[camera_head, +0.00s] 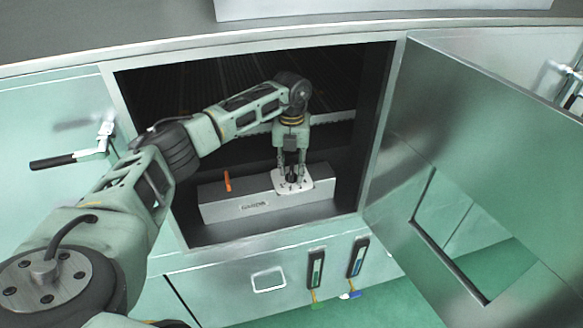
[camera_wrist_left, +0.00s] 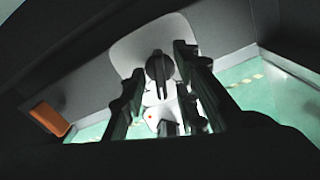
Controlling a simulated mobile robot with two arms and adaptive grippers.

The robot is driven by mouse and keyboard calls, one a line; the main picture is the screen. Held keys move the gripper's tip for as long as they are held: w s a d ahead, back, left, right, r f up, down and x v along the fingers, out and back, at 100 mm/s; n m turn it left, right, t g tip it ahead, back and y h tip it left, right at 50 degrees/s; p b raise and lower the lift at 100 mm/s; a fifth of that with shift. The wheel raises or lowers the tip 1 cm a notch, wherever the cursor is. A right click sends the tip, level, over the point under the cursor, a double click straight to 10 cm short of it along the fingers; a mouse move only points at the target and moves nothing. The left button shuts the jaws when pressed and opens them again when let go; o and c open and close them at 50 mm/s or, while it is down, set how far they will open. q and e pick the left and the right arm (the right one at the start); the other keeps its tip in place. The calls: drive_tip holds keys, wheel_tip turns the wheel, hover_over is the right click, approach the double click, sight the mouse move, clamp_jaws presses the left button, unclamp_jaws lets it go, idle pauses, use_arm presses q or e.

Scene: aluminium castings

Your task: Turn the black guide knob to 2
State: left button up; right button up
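The black guide knob (camera_head: 292,179) sits on a white plate (camera_head: 307,180) on top of a grey box (camera_head: 262,210) inside the open cabinet. In the left wrist view, the knob (camera_wrist_left: 159,67) is a dark round shape with a raised bar. My left gripper (camera_head: 291,168) points down over it. In the left wrist view, its two fingers (camera_wrist_left: 158,80) stand on either side of the knob with narrow gaps. I cannot tell whether they touch it. The plate's markings are too small to read. My right gripper is not in view.
An orange lever (camera_head: 227,181) stands on the box, left of the plate. The cabinet frame (camera_head: 380,130) surrounds the opening, and its door (camera_head: 480,150) hangs open at right. A black-handled latch (camera_head: 75,158) is on the left panel. Two tagged dark holders (camera_head: 316,268) hang below.

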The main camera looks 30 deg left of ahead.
sight(292, 169)
use_arm(q)
wheel_tip(292, 169, up, 7)
drive_tip(key=shift+f, duration=0.1)
idle(0.7)
